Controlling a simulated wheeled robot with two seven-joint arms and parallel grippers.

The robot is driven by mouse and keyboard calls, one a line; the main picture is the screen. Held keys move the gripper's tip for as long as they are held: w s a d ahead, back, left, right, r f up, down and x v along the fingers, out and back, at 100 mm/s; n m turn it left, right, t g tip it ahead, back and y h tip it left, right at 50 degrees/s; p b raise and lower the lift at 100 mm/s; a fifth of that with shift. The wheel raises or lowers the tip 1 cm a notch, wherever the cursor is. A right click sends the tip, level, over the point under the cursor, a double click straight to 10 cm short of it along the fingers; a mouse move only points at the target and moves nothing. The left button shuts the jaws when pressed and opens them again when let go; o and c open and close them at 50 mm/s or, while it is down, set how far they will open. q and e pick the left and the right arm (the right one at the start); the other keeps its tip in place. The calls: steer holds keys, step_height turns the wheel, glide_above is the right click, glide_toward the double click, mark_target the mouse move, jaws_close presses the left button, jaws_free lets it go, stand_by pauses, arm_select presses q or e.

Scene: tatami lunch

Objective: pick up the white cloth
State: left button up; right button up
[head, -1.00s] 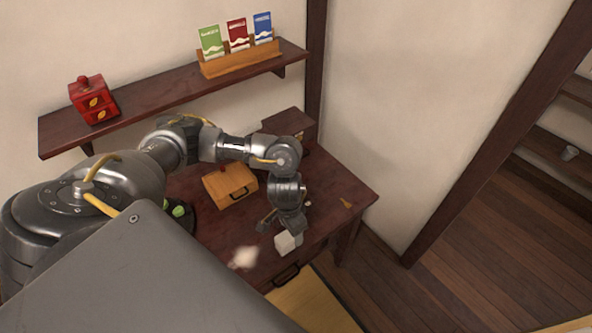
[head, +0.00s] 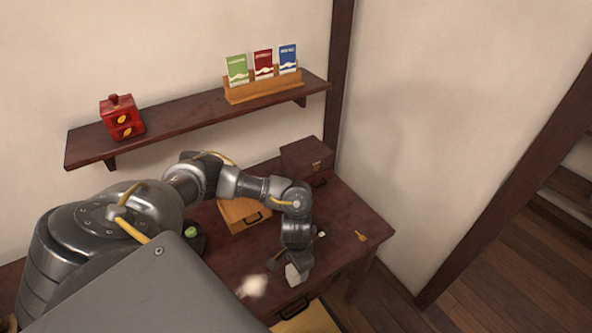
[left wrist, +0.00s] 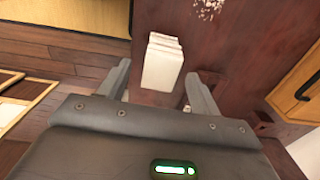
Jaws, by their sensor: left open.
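The white cloth (head: 293,274) is a small folded stack on the dark red wooden table (head: 345,225), near its front edge. In the left wrist view the cloth (left wrist: 162,60) lies between and just beyond the fingertips, with its layered folds showing. My left gripper (left wrist: 158,72) is open and empty, with one finger to each side of the cloth in that picture. In the head view my left gripper (head: 288,258) is right over the cloth and hides part of it. I cannot tell the exact height gap. My right gripper is not in view.
White scattered specks (head: 253,286) lie left of the cloth. A wooden box (head: 240,214) with a dark handle, a darker box (head: 306,158) and a small yellow item (head: 361,235) are on the table. A wall shelf (head: 190,120) runs behind my arm.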

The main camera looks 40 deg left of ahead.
arm_select(q)
step_height(320, 180, down, 4)
steer(key=shift+a+r, duration=0.1)
steer(key=shift+s, duration=0.1)
steer(key=c, duration=1.1)
steer(key=shift+r, duration=0.15)
